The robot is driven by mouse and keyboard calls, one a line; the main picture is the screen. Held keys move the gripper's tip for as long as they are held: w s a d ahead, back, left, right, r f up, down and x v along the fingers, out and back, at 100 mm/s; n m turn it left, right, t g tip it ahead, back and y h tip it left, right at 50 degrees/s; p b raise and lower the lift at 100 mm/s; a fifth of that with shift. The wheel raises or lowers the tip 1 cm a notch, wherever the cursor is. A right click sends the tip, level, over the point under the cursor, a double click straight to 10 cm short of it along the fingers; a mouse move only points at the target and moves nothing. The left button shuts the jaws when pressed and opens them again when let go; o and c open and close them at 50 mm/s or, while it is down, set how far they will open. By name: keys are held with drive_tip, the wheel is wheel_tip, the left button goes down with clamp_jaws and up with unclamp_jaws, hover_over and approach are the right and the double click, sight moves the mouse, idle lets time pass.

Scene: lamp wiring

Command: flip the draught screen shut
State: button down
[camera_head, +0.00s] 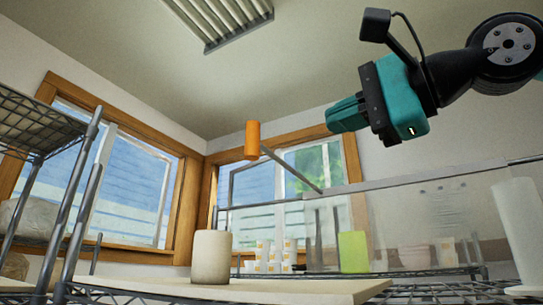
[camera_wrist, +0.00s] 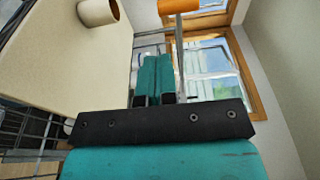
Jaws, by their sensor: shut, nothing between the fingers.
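The draught screen looks like the wide clear panel (camera_head: 400,225) on the right in the head view, under a grey top bar (camera_head: 420,176). A thin rod (camera_head: 290,168) slants up and left from the bar's left end to an orange cylinder (camera_head: 252,140), which looks like its handle. The handle also shows at the top edge of the wrist view (camera_wrist: 178,5). My teal gripper (camera_head: 332,118) is shut and empty. It is up and to the right of the handle in the picture and appears apart from it. I cannot tell the depth between them.
A cream cylinder (camera_head: 211,257) stands on a pale board (camera_head: 250,290). Small cups (camera_head: 272,256) and a green block (camera_head: 353,252) are behind it. A wire shelf (camera_head: 40,135) is at left and a white roll (camera_head: 519,235) at right. The air around my gripper looks clear.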

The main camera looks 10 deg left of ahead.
sight(258, 154)
drive_tip(key=p+x, duration=0.1)
drive_tip(key=x, duration=0.3)
drive_tip(key=p+x, duration=0.1)
drive_tip(key=x, duration=0.3)
drive_tip(key=p+x, duration=0.2)
drive_tip(key=x, duration=0.2)
drive_tip(key=shift+w+d+r, duration=0.1)
drive_tip(key=shift+w+d, duration=0.1)
drive_tip(key=shift+w, duration=0.05)
drive_tip(key=shift+p+x, duration=0.35)
drive_tip(key=shift+x, duration=0.5)
drive_tip(key=shift+d, duration=0.1)
drive_tip(key=shift+w, duration=0.1)
